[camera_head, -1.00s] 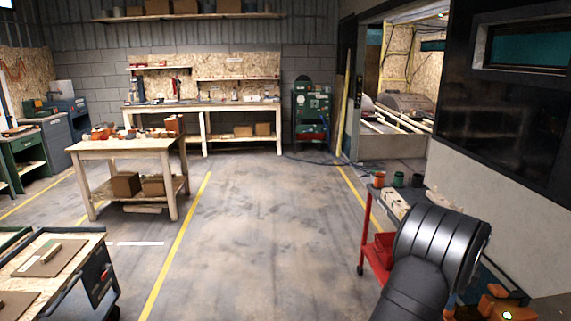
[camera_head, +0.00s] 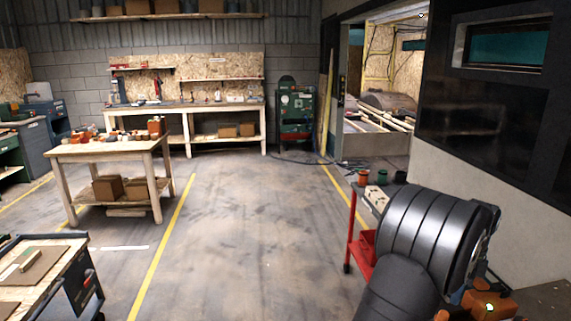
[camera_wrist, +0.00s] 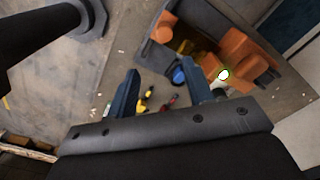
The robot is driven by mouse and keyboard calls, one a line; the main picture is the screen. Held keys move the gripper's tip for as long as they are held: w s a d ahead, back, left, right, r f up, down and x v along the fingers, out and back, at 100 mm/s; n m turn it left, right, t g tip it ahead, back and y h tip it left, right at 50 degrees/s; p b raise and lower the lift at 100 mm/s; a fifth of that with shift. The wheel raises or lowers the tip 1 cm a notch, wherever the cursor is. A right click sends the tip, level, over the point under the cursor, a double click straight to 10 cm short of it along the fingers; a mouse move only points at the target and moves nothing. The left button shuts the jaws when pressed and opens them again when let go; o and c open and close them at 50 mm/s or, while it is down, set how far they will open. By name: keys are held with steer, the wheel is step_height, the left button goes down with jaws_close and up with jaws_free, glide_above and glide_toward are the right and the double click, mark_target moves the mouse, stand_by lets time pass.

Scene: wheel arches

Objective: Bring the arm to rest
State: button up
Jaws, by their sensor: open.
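My gripper (camera_wrist: 160,90) shows in the wrist view with its two blue fingers spread apart. Nothing is held between them. The fingers hang above a floor or surface with small coloured items, too small to name. My arm (camera_head: 430,240) shows at the lower right of the head view as dark rounded links. The gripper itself cannot be made out in the head view.
A red cart (camera_head: 362,245) with cups and pale blocks on top stands beside my arm. Orange parts (camera_wrist: 240,55) lie close to the fingers in the wrist view. A wooden table (camera_head: 110,152) stands at left. The middle floor is clear.

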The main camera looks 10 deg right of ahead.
step_height(320, 180, up, 7)
steer(key=d+n, duration=0.6)
steer(key=n, duration=0.1)
steer(key=shift+s+f+n, duration=0.15)
steer(key=shift+f+n, duration=0.25)
